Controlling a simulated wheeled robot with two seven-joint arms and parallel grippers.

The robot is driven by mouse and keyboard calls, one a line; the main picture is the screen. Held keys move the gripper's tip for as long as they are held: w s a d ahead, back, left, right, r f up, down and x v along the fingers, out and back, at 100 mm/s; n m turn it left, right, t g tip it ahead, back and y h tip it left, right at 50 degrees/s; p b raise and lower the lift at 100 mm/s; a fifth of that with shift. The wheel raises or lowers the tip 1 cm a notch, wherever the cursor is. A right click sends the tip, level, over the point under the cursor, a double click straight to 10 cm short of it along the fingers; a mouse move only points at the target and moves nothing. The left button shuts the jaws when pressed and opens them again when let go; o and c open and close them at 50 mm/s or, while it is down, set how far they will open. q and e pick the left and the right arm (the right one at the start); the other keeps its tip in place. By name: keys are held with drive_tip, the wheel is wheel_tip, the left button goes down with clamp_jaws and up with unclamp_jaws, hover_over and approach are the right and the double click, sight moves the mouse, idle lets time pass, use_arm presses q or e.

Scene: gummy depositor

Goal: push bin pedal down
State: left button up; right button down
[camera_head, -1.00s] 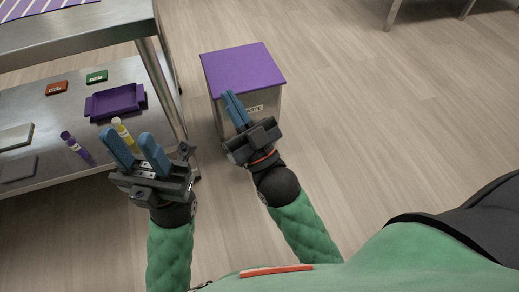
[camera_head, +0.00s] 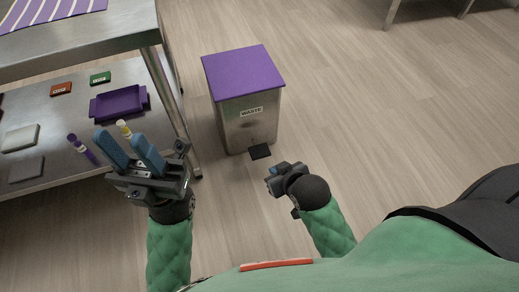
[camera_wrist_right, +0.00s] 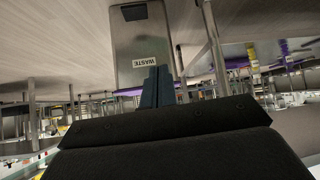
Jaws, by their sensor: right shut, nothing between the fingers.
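The waste bin (camera_head: 246,115) stands on the floor with a metal body, a purple lid (camera_head: 243,72) lying flat on top and a WASTE label. Its black pedal (camera_head: 260,151) sticks out low at the front. My right gripper (camera_head: 278,175) is low, to the right of and nearer me than the pedal, apart from it; its fingers are mostly hidden in the head view. The right wrist view is upside down and shows the blue fingers (camera_wrist_right: 157,76) together and empty, with the bin and pedal (camera_wrist_right: 135,12) beyond. My left gripper (camera_head: 122,138) is open and empty, left of the bin.
A steel table (camera_head: 85,45) stands at the left, with a lower shelf (camera_head: 62,120) holding a purple tray (camera_head: 118,103), small red and green boxes, tubes and grey slabs. Its leg is close to the bin's left side.

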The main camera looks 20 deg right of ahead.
drive_tip(key=s+d+f+g+h+p, duration=0.1)
drive_tip(key=s+d+f+g, duration=0.15)
drive_tip(key=s, duration=0.25)
drive_tip(key=s+d+f+g+h, duration=0.1)
drive_tip(key=s+d+f+g, duration=0.1)
drive_tip(key=s+f+g, duration=0.15)
drive_tip(key=w+a+f+n+y, duration=0.2)
drive_tip(key=w+a+n, duration=0.5)
drive_tip(key=a+n, duration=0.2)
drive_tip(key=w+a+f+n+y, duration=0.2)
drive_tip(key=w+a+n, duration=0.5)
drive_tip(key=a+n, duration=0.15)
drive_tip(key=w+f+n+g, duration=0.1)
drive_tip(key=w+f+n, duration=0.45)
drive_tip(key=n, duration=0.35)
drive_tip(key=w+d+f+n+g+h, duration=0.1)
drive_tip(key=w+d+f+n+h, duration=0.2)
drive_tip(key=w+d+n, duration=0.7)
drive_tip(key=w+d+f, duration=0.1)
drive_tip(key=w+d, duration=0.3)
drive_tip(key=d, duration=0.2)
drive_tip(key=shift+d, duration=0.15)
drive_tip(key=shift+w, duration=0.1)
drive_tip(key=shift+f, duration=0.1)
